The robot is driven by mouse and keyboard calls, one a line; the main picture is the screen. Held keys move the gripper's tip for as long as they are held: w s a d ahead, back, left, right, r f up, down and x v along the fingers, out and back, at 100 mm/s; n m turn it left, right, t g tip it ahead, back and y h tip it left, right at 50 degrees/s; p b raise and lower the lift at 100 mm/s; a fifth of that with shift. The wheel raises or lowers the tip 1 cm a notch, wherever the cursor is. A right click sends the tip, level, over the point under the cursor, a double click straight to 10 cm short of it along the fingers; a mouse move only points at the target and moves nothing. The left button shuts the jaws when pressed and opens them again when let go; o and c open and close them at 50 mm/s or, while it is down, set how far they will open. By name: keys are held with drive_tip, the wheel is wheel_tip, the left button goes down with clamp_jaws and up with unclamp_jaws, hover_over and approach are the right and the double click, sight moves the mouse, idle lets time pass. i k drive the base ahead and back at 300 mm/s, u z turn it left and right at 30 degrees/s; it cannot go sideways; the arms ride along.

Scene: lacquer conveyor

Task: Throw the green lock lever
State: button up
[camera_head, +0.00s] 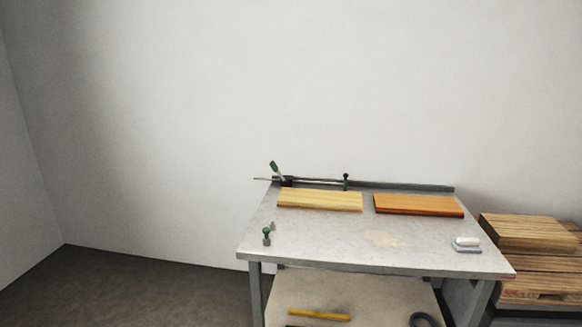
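A small lever with a green handle (274,167) stands at the back left of the grey workbench (330,240). It leans up and to the left from a dark block (286,181) on a thin metal rail. Its exact lock position is too small to tell. My gripper is not in view.
A pale yellow board (320,200) and an orange-brown board (418,205) lie along the back of the bench. A white-topped block (467,242) sits at the right. The front middle is clear. Stacked timber (528,235) stands to the right. A yellow bar (319,314) lies on the lower shelf.

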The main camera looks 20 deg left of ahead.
sight(272, 165)
drive_tip(key=z, duration=0.25)
drive_tip(key=i, duration=1.25)
drive_tip(key=u, duration=0.15)
drive_tip(key=k, duration=0.2)
drive_tip(key=u, duration=2.75)
